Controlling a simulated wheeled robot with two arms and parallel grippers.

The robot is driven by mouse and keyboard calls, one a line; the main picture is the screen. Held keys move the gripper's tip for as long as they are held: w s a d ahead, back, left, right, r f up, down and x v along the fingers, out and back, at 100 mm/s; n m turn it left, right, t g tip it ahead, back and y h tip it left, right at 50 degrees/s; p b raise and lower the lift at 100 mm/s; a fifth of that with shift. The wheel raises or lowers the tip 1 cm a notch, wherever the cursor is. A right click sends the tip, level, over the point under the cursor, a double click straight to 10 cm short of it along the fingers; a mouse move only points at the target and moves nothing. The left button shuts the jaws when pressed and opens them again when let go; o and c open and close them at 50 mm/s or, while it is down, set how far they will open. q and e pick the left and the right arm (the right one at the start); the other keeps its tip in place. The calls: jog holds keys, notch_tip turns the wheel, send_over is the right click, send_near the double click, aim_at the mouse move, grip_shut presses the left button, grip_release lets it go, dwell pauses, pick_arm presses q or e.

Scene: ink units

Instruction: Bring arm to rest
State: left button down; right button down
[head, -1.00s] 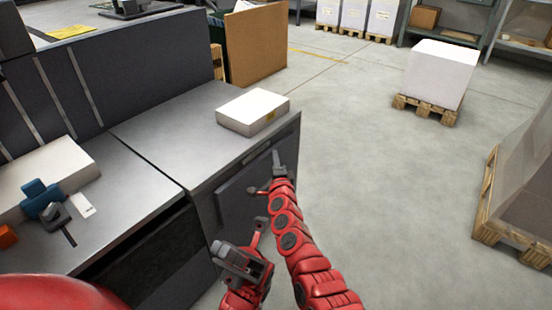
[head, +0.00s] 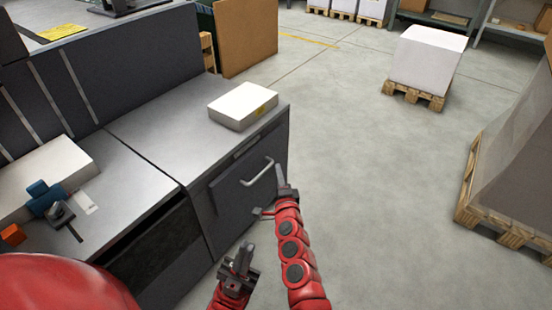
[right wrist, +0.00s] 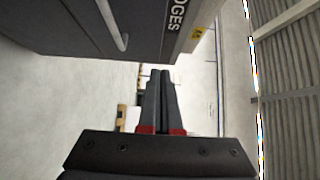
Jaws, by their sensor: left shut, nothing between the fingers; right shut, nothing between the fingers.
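My right gripper (head: 284,182) is near the front of the grey cabinet, just right of its handle (head: 257,172) in the head view. In the right wrist view its fingers (right wrist: 160,95) are together with nothing between them, apart from the cabinet (right wrist: 100,35). My left gripper (head: 240,262) is lower in the head view, in front of the cabinet's lower part, shut and empty. The red right arm (head: 292,250) reaches up from the bottom of the view.
A white box (head: 243,105) lies on the grey cabinet top (head: 165,115). A larger white box (head: 45,175), a blue item (head: 42,197) and an orange item (head: 13,235) are at left. Loaded pallets (head: 415,96) stand on the floor. Open floor (head: 370,180) lies to the right.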

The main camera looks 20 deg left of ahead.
jog(key=shift+v, duration=1.2)
